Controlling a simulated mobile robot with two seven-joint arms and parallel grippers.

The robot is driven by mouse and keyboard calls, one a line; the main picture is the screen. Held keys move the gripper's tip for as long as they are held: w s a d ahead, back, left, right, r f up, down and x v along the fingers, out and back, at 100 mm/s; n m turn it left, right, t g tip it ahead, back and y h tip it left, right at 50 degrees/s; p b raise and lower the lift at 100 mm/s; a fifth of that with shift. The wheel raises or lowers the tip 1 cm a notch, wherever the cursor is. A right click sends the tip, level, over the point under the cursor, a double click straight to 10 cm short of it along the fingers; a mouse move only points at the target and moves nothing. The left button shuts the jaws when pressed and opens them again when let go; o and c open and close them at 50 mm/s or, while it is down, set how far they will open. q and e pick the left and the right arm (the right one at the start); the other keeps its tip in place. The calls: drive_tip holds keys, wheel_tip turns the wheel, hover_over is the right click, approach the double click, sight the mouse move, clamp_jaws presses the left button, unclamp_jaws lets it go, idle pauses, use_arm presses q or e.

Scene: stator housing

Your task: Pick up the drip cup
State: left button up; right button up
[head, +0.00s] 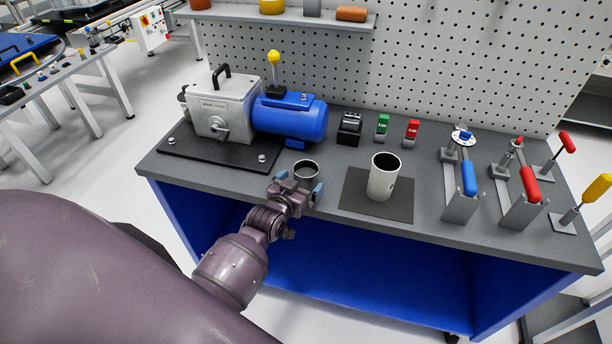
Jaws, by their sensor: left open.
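A small grey round cup (306,167), open at the top, stands on the workbench in front of the blue motor; I take it to be the drip cup. My left gripper (298,188) reaches in from the front left and is open. Its blue-tipped fingers are at the near side of the cup, one to the left and one to the right. The gripper hides the lower part of the cup, and I cannot tell whether the fingers touch it. My right gripper is not in view.
A white hollow cylinder (381,184) stands on a dark mat (352,203) to the right. A grey gearbox (222,107) with a blue motor (290,118) is behind the gripper. Green and red switches (412,131) stand at the back; red- and blue-handled levers (469,178) stand at right.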

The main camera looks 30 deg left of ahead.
sight(304, 171)
use_arm(q)
drive_tip(key=x, duration=0.2)
drive_tip(key=shift+w+f, duration=0.15)
drive_tip(key=shift+w, duration=0.15)
drive_tip(key=c, duration=1.1)
drive_tip(key=shift+r, duration=0.5)
drive_tip(key=shift+r+p, duration=1)
drive_tip(key=shift+r, duration=8.6)
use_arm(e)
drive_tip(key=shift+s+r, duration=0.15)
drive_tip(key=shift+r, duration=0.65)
